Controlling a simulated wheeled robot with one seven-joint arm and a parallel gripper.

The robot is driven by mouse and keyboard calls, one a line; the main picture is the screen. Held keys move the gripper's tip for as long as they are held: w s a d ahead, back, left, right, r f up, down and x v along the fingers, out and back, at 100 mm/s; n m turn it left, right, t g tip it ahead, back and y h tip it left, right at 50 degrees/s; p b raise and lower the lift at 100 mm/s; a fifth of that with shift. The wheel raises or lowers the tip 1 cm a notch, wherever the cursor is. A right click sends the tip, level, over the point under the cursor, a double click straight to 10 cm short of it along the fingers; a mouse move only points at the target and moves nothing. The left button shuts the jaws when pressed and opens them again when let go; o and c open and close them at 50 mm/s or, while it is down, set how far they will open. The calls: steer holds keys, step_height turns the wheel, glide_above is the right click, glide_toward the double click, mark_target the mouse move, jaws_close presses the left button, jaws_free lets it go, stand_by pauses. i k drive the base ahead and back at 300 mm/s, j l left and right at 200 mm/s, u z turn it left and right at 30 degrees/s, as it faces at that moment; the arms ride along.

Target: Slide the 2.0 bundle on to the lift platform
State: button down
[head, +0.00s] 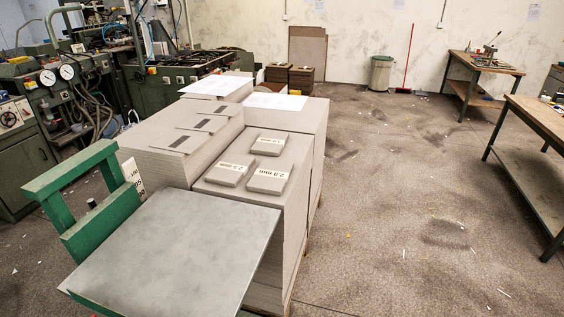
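The 2.0 bundle (268,187) is a small grey block of board with a white "2.0 mm" label. It lies flat on top of the front board stack (240,200), at its near right. A bundle labelled "2.5 mm" (228,180) lies just to its left, and a third bundle (268,150) lies behind, its label too small to read surely. The lift platform (170,250) is a bare grey metal plate on a green frame (95,200) in the foreground, close to the stack's near edge. My gripper is not in view.
Taller stacks (205,120) stand behind and left, with flat sheets on top. Green machinery (180,75) fills the back left. Wooden tables (545,120) stand at right; a bin (380,72) is by the back wall. The floor (400,200) right of the stacks is open, with scraps.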

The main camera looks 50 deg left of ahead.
mark_target(271, 177)
steer(key=i+j+u, duration=0.15)
steer(key=i+u, duration=0.25)
steer(key=i, duration=0.3)
steer(key=i+u, duration=0.45)
steer(key=i, duration=0.25)
steer(key=i+l+u, duration=0.1)
steer(key=i+u, duration=0.35)
steer(key=i+l+u, duration=0.45)
steer(key=i, duration=0.15)
steer(key=i+u, duration=0.1)
steer(key=u, duration=0.4)
steer(key=i+u, duration=0.1)
steer(key=u, duration=0.4)
steer(key=i+l+u, duration=0.1)
steer(key=u, duration=0.4)
steer(key=i+l+u, duration=0.1)
steer(key=u, duration=0.4)
steer(key=l+u, duration=0.25)
steer(key=u, duration=0.25)
steer(key=i+l+u, duration=0.1)
steer(key=u, duration=0.35)
steer(key=i+l+u, duration=0.1)
steer(key=u, duration=0.4)
steer(key=l+u, duration=0.25)
steer(key=u, duration=0.2)
steer(key=i+l+u, duration=0.1)
steer(key=u, duration=0.35)
steer(key=l, duration=0.1)
